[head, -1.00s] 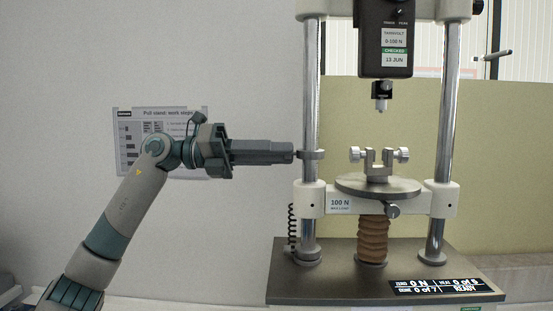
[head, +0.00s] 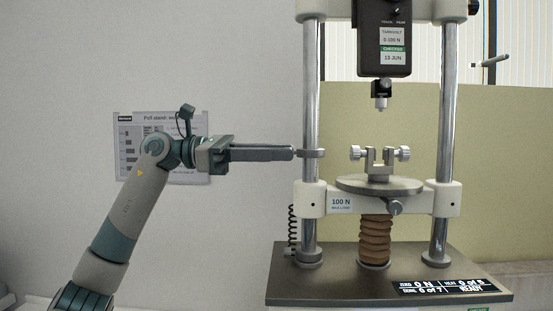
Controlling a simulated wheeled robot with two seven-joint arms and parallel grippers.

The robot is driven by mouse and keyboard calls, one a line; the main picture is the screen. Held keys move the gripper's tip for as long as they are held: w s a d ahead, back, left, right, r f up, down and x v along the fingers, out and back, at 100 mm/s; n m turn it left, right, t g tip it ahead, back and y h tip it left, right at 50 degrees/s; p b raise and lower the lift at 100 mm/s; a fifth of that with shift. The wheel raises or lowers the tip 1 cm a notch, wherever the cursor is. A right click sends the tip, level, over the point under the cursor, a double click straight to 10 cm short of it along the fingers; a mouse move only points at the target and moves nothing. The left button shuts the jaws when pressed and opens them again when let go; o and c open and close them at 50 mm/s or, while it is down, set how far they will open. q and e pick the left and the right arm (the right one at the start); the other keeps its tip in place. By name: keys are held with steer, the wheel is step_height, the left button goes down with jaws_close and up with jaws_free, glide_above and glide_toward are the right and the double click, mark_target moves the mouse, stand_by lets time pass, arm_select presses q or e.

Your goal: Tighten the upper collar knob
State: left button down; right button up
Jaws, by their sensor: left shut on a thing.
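My right gripper is not in view.
A round platform (head: 365,187) with a two-screw clamp (head: 379,158) stands right of the collar. A force gauge (head: 385,35) hangs above it. A coiled cord (head: 292,228) hangs beside the left column. A poster (head: 135,145) is on the wall behind my arm.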

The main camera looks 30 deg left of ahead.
arm_select(q)
steer(key=m+b, duration=0.1)
steer(key=m, duration=0.2)
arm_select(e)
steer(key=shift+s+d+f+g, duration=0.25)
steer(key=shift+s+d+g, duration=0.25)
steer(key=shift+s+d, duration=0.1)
arm_select(q)
steer(key=shift+m, duration=0.4)
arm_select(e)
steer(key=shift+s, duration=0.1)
arm_select(q)
steer(key=c, duration=1.7)
jaws_free()
steer(key=shift+o, duration=0.2)
steer(key=shift+a, duration=0.15)
